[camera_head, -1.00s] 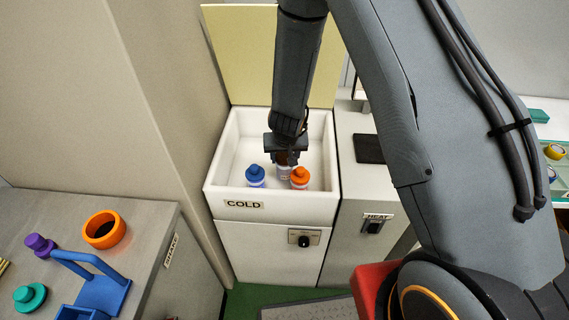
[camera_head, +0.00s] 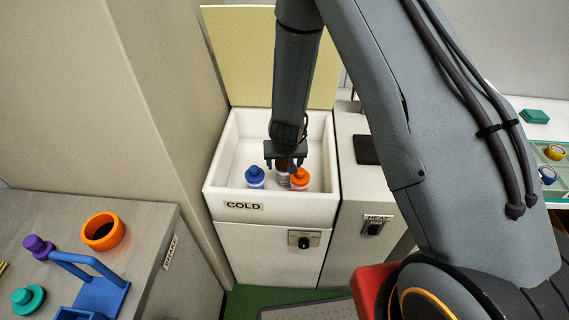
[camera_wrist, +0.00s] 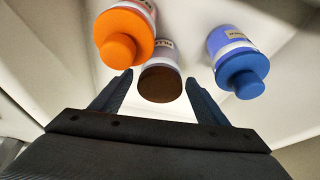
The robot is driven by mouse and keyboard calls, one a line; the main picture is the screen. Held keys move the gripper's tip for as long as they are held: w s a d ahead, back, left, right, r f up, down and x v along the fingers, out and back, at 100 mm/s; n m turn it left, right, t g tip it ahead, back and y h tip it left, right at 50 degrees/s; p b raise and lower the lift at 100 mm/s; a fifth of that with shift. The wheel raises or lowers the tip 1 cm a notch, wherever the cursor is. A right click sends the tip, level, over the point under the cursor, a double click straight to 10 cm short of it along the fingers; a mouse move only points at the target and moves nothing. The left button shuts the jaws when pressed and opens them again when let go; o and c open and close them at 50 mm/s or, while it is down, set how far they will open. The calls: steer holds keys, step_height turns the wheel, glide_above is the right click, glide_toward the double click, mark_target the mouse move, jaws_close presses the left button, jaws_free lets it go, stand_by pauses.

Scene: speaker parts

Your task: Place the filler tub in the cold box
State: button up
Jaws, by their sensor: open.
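The cold box (camera_head: 224,190) is a white open bin with a COLD label on its front. Three capped tubs stand inside it. A tub with a brown cap (camera_wrist: 160,85) is in the middle; its white body shows in the head view (camera_head: 282,181). My gripper (camera_head: 285,163) is over the box at this tub. In the wrist view my gripper's fingers (camera_wrist: 158,78) are apart, on either side of the brown-capped tub, with gaps visible.
An orange-capped tub (camera_head: 300,180) and a blue-capped tub (camera_head: 255,177) stand close to the brown-capped one. The raised pale lid (camera_head: 235,55) is behind the box. A grey HEAT unit (camera_head: 355,210) adjoins at right. Free floor shows in the left of the box.

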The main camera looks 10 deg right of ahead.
steer(key=s+d+r+p, duration=0.1)
steer(key=s+r, duration=0.2)
steer(key=r, duration=0.4)
steer(key=s+d+r+g+y, duration=0.1)
steer(key=s+r, duration=0.3)
steer(key=r, duration=0.3)
steer(key=s+d+r+p, duration=0.1)
steer(key=s+r, duration=0.2)
steer(key=r, duration=0.4)
steer(key=s+d+r+g, duration=0.1)
steer(key=s+d+r, duration=0.2)
steer(key=s, duration=0.3)
steer(key=s+d+r, duration=0.3)
steer(key=s+d, duration=0.2)
steer(key=s, duration=0.2)
steer(key=shift+r+n+g+h, duration=0.3)
steer(key=shift+n+g, duration=0.1)
steer(key=shift+f, duration=0.1)
step_height(320, 180, down, 2)
steer(key=shift+f+b, duration=0.2)
steer(key=shift+b, duration=0.9)
steer(key=shift+c, duration=0.5)
